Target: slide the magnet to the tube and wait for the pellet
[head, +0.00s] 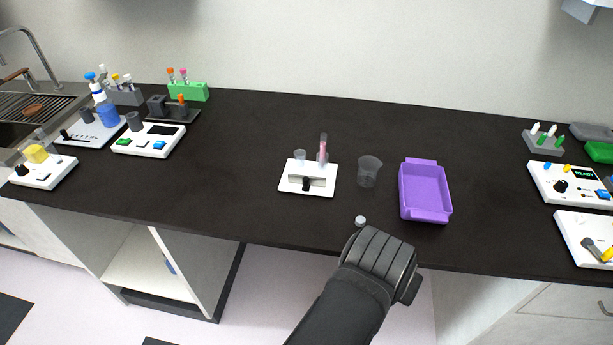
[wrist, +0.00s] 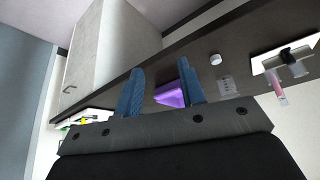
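A white rack (head: 292,187) stands at mid-counter. A dark block (head: 306,183), apparently the magnet, sits in its front slot; it also shows in the wrist view (wrist: 287,56). A tube (head: 323,150) with pink content stands upright at the rack's back right; I see it in the wrist view too (wrist: 278,90). I cannot make out a pellet. My gripper (wrist: 162,80) has its two blue fingers apart with nothing held between them. In the head view my dark wrist is at the counter's front edge, right of and nearer than the rack, and hides the fingers.
A small cup stands on the rack's left. A clear beaker (head: 369,172) and a purple tray (head: 427,214) stand right of it. A white cap (head: 360,221) lies just beyond my wrist. Other devices (head: 148,140) fill the far left and right. Counter left of the rack is clear.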

